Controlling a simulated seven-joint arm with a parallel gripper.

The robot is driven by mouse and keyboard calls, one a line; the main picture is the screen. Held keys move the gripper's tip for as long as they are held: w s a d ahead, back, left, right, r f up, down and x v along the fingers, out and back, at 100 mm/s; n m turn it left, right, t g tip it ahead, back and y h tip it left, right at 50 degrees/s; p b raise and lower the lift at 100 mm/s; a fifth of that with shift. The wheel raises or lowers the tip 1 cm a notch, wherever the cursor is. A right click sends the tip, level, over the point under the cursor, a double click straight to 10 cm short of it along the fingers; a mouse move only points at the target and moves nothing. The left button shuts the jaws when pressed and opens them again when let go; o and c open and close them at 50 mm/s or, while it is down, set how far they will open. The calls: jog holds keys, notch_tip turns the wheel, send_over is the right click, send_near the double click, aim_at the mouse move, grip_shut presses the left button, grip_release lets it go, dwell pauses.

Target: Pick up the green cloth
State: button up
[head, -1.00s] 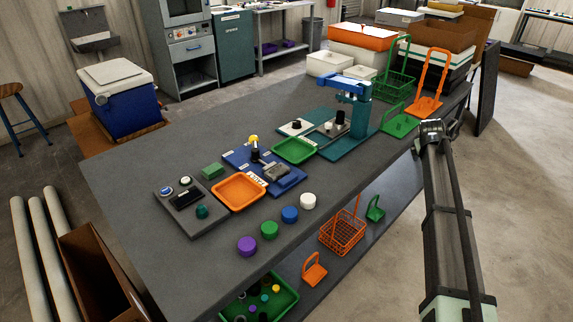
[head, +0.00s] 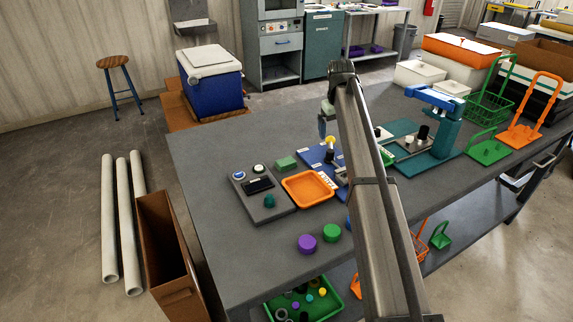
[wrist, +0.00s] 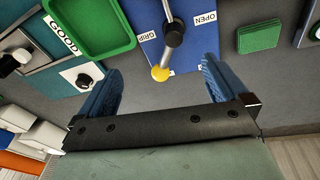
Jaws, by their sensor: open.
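The green cloth (head: 286,162) looks like a small folded green pad. It lies flat on the grey table behind the orange tray. In the wrist view the cloth (wrist: 258,37) is at the upper right, beyond the right finger and apart from it. My gripper (head: 323,126) is above the table near the blue fixture, to the right of the cloth in the head view. In the wrist view my gripper (wrist: 158,75) has its two blue fingers wide apart with nothing held. My arm hides part of the table in the head view.
A yellow-knobbed lever (wrist: 160,73) on the blue fixture (head: 313,154) stands up below my gripper. The orange tray (head: 308,188) and a grey control panel (head: 262,195) are near the cloth. A teal press (head: 440,135) stands right. Purple and green discs (head: 307,243) lie in front.

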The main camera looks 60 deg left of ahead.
jog(key=s+a+r+n+g+h, duration=0.1)
jog(key=s+a, duration=0.2)
jog(key=s, duration=0.5)
jog(key=s+a+r+n+g, duration=0.1)
jog(key=s+a, duration=0.1)
jog(key=s, duration=0.5)
send_over(287, 163)
jog(key=f, duration=0.8)
jog(key=shift+s+d+f, duration=0.2)
jog(key=shift+d+f, duration=0.05)
jog(key=shift+f, duration=0.15)
jog(key=shift+w+a+f, duration=0.15)
jog(key=shift+f, duration=1.2)
jog(key=shift+w+a+f, duration=0.1)
jog(key=shift+a+f, duration=0.05)
jog(key=shift+f, duration=1.2)
jog(key=shift+c, duration=0.3)
jog(key=c, duration=1)
jog(key=shift+r, duration=0.1)
